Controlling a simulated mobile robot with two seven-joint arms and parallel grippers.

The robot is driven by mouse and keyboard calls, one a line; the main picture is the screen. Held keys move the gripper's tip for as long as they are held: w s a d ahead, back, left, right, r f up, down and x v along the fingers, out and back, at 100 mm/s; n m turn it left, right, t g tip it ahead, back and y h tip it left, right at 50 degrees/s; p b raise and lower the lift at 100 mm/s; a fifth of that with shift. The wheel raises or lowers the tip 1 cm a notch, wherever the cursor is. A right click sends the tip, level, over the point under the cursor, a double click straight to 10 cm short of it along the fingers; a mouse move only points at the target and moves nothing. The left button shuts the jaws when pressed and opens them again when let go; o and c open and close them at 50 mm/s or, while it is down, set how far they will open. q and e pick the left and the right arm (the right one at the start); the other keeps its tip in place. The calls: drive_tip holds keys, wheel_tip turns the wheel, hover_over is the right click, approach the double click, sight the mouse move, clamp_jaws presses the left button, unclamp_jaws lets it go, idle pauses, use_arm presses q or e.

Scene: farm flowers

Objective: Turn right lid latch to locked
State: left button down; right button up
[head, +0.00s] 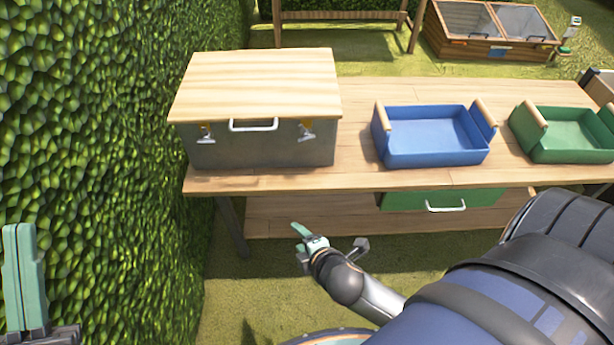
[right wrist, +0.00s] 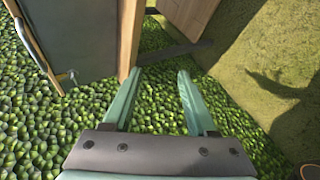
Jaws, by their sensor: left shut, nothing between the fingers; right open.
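A grey box (head: 262,150) with a pale wooden lid (head: 258,80) stands at the left end of the wooden table in the head view. The right latch (head: 306,131) and left latch (head: 206,134) sit on its front, with yellowish parts at the lid. A handle (head: 254,126) lies between them. My right gripper (head: 304,235) is open and empty, below and in front of the table, apart from the latch. In the right wrist view its fingers (right wrist: 160,74) point past the box (right wrist: 85,35); one metal latch (right wrist: 68,79) shows there. My left gripper (head: 25,275) is shut and empty at the far left.
The table (head: 350,178) also holds a blue tray (head: 432,155) and a green tray (head: 565,150). A green drawer (head: 410,203) and lower shelf (head: 320,222) are beneath. A hedge (head: 90,130) borders the left. Grass lies in front.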

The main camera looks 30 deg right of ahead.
drive_tip(key=s+a+r+m+g+y+p, duration=0.1)
drive_tip(key=s+m+p, duration=0.5)
drive_tip(key=m, duration=0.6)
drive_tip(key=shift+s+a+r+y+p, duration=0.35)
drive_tip(key=shift+s+a+r+y, duration=0.15)
drive_tip(key=shift+a+r+y, duration=0.45)
drive_tip(key=shift+o, duration=0.3)
drive_tip(key=shift+f, duration=0.1)
